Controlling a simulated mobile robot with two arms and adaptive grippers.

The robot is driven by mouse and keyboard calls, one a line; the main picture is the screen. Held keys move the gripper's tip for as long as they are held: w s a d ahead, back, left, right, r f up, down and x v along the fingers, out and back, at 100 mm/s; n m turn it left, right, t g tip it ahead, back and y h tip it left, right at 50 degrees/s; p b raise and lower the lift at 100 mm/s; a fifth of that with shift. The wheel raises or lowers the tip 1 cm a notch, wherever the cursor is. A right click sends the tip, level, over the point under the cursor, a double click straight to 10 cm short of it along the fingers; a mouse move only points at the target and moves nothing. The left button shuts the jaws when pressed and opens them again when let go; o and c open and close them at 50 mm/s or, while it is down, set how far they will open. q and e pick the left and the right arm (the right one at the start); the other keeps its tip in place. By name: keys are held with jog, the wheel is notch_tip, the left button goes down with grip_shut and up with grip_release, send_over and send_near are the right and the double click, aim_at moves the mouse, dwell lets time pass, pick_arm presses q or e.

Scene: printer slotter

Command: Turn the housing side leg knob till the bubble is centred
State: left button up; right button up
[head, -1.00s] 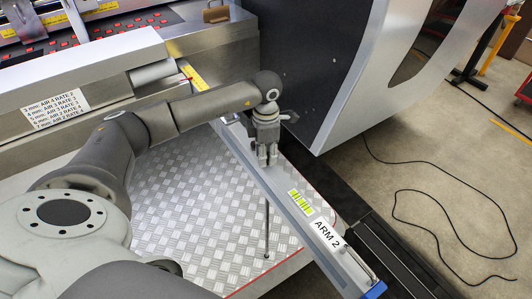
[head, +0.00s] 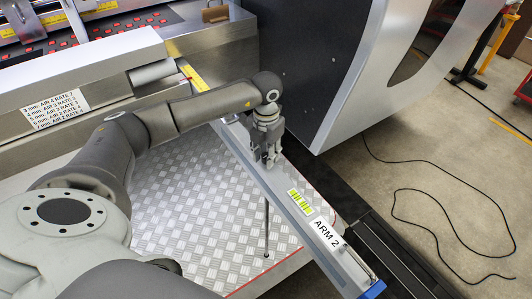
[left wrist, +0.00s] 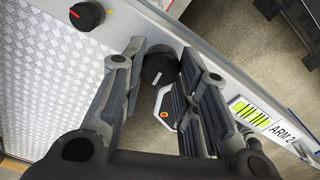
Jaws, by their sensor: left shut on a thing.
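My left gripper (head: 270,163) points down at the top of the long grey arm labelled ARM 2 (head: 252,160). A second black knob with a red mark (left wrist: 87,14) stands free at the upper left of that view. A small white fitting with an orange-ringed round spot (left wrist: 165,115) shows between the fingers, below the held knob. It looks like the level, but the bubble's position is too small to tell. My right gripper is not in view.
The large dark and silver housing (head: 315,65) stands close behind the gripper. A black cable (head: 400,190) lies on the floor at right.

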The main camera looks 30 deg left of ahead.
pick_arm(q)
jog(key=shift+n, duration=0.4)
jog(key=o, duration=1)
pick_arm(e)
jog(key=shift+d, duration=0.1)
pick_arm(q)
jog(key=shift+r, duration=0.1)
notch_tip(320, 180, up, 12)
jog(key=shift+f, duration=0.1)
